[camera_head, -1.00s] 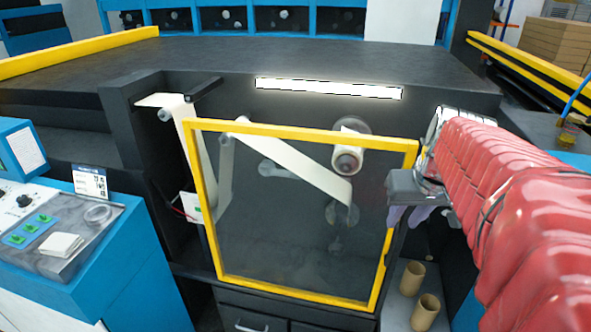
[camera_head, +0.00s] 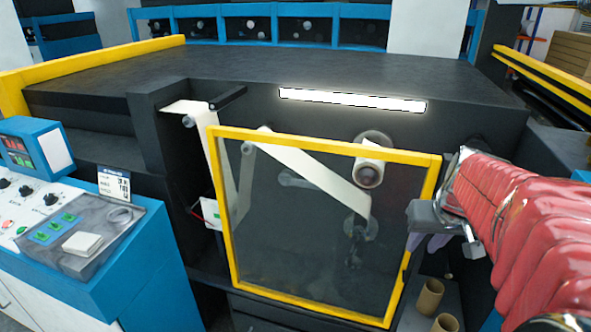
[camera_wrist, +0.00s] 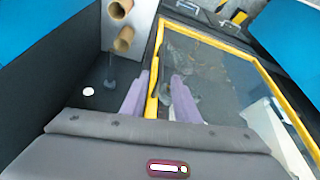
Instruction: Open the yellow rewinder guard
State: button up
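The rewinder guard (camera_head: 228,225) is a clear panel in a yellow frame, standing in front of the rollers and the white web. It looks closed or nearly so; I cannot tell exactly. A small dark part, perhaps a handle, sits low on its right edge. My gripper (camera_head: 427,242) is at that right edge, its purple fingers partly hidden by its grey body. In the wrist view my gripper (camera_wrist: 160,76) has its two fingers apart, one on each side of the guard's yellow edge (camera_wrist: 152,104). A gap shows beside the right finger; touch on the left is unclear.
Cardboard cores (camera_head: 430,297) stand on a shelf below my gripper; they also show in the wrist view (camera_wrist: 123,40). A blue control console (camera_head: 100,250) with buttons stands at the left. A lit strip (camera_head: 352,101) is above the guard.

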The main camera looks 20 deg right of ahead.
aim_at(415, 255)
jog(key=x, duration=0.8)
jog(key=shift+f, duration=0.25)
jog(key=shift+c, duration=0.3)
grip_shut()
